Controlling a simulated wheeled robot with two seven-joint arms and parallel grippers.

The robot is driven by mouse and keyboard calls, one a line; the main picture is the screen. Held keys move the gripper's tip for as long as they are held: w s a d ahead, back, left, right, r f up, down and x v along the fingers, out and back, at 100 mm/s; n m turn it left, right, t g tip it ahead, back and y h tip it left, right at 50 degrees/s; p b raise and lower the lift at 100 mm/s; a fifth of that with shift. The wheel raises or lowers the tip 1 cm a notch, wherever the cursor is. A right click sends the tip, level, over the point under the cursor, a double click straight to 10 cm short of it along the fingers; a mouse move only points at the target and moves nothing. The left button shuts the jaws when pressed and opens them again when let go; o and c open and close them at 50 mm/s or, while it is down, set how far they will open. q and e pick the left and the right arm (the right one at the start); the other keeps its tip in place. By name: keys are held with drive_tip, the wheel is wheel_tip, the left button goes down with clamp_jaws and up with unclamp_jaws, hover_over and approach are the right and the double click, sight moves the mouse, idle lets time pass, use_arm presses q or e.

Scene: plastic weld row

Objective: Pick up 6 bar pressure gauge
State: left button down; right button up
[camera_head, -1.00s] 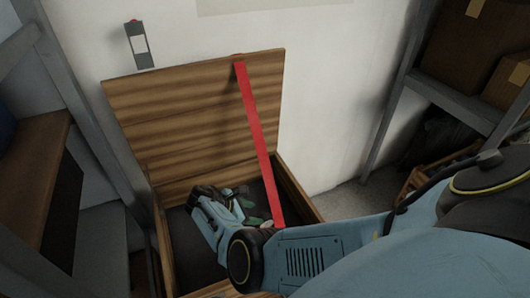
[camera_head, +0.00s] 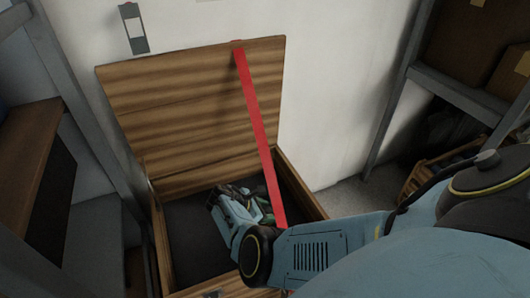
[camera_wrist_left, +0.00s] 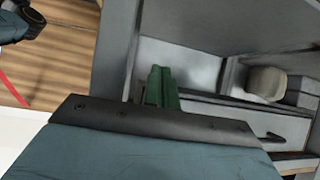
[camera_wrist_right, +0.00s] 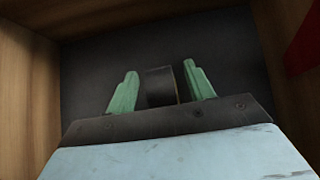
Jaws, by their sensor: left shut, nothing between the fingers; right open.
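A dark, short cylinder with a thin yellowish edge, which looks like the pressure gauge (camera_wrist_right: 160,87), lies on the dark floor of an open wooden chest (camera_head: 300,190). Its face is turned out of sight. My right gripper (camera_head: 260,206) is inside the chest, pointing down. In the right wrist view its green fingers (camera_wrist_right: 158,82) are open, one on each side of the cylinder, with gaps visible. In the head view I cannot make the gauge out behind the gripper. My left gripper (camera_wrist_left: 160,86) shows only in the left wrist view, with its green fingers shut and empty.
The chest's raised lid (camera_head: 195,115) leans near the white wall. A red strap (camera_head: 258,125) runs from the lid down into the chest, close to my right gripper. Shelving with cardboard boxes (camera_head: 455,45) stands at right; another shelf (camera_head: 30,150) stands at left.

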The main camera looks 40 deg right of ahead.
drive_tip(key=shift+s+d+f, duration=0.1)
drive_tip(key=shift+d+f, duration=0.25)
use_arm(q)
drive_tip(key=shift+w+d+r+t, duration=0.2)
drive_tip(key=shift+w+r+t, duration=0.1)
drive_tip(key=shift+r, duration=0.15)
drive_tip(key=shift+w+d+r+t, duration=0.15)
drive_tip(key=shift+w+r+t, duration=0.15)
drive_tip(key=shift+r, duration=0.15)
use_arm(e)
drive_tip(key=shift+c, duration=0.4)
clamp_jaws()
use_arm(q)
drive_tip(key=shift+f, duration=0.1)
